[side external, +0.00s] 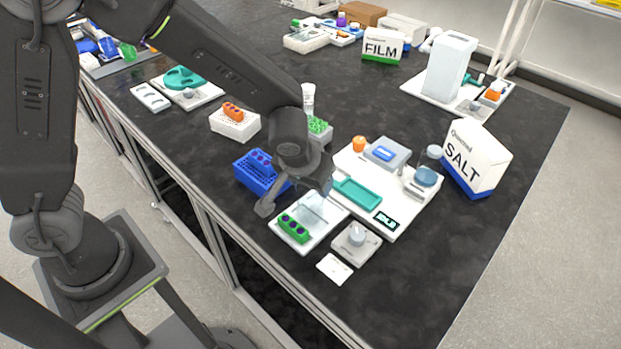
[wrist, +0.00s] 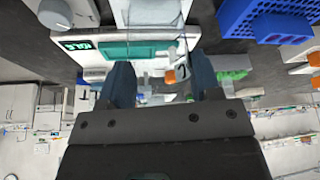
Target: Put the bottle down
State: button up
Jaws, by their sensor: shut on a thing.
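My gripper (wrist: 160,78) shows in the wrist view with two dark blue fingers, set apart and shut on the bottle. The bottle's outline is hard to make out. A small pale thing with a dark mark (wrist: 183,66) shows between the fingers, but I cannot tell whether it is the bottle or something behind it. In the side view my gripper (side external: 295,197) is low over the near part of the bench, between the blue rack (side external: 252,176) and a white tray (side external: 311,239). The arm hides much of what it holds there.
The white tray bears a green rack (side external: 294,228) and a clear piece. A white station with a teal dish (side external: 357,194) stands to the right, with a small scale (side external: 356,241) in front. The salt box (side external: 475,160) is farther right. Dark bench (side external: 425,275) is bare at the front right.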

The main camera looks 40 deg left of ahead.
jog(key=shift+f, duration=0.1)
jog(key=shift+f, duration=0.25)
jog(key=o, duration=0.9)
jog(key=shift+o, duration=0.2)
